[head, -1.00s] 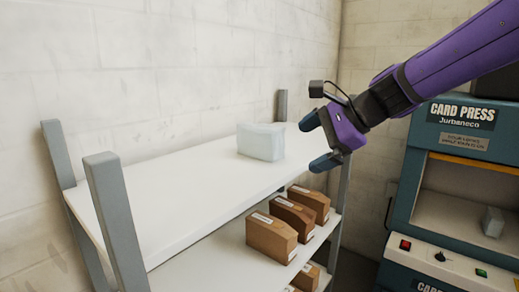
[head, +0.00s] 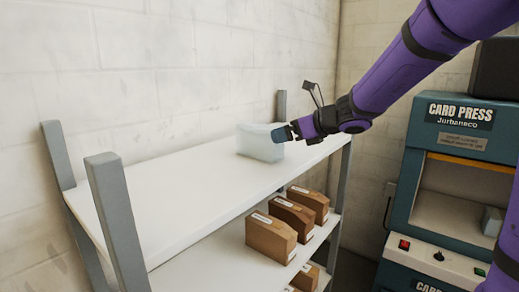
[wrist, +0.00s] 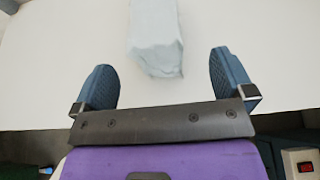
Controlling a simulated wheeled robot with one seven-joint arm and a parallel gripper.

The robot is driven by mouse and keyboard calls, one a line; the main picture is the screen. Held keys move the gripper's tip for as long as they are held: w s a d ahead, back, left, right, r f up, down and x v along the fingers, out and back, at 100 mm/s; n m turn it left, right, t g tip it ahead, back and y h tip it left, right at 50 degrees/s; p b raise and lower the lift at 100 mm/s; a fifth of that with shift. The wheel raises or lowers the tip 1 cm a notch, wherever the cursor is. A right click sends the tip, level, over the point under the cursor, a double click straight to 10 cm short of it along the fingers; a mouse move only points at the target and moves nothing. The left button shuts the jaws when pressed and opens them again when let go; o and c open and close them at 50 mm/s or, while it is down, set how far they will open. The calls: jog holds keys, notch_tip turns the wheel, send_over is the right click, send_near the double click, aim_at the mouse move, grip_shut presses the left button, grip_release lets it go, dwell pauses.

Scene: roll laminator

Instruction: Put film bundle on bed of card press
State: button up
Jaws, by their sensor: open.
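The film bundle (head: 258,143), a pale translucent block, sits on the white upper shelf board. My gripper (head: 281,134) is at its right end in the head view. In the wrist view the film bundle (wrist: 156,38) lies ahead of and between the two blue fingers of my gripper (wrist: 163,72), which are spread open with nothing between their bases. The card press (head: 440,170) is teal and stands at the right. Its bed (head: 450,214) is the pale surface inside the opening. A small pale block (head: 492,221) is on the bed, partly hidden by my arm.
The shelf's upper board (head: 150,215) is otherwise clear. Several brown boxes (head: 272,236) stand on lower levels. Grey posts (head: 118,215) rise at the shelf's near left. The press has a control panel (head: 430,255) below its opening.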

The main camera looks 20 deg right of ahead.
aim_at(274, 153)
jog(key=shift+r+x, duration=0.15)
jog(key=shift+x, duration=1.15)
jog(key=shift+r+x, duration=0.15)
jog(key=shift+x, duration=1.15)
jog(key=shift+a, duration=0.2)
jog(key=c, duration=1.3)
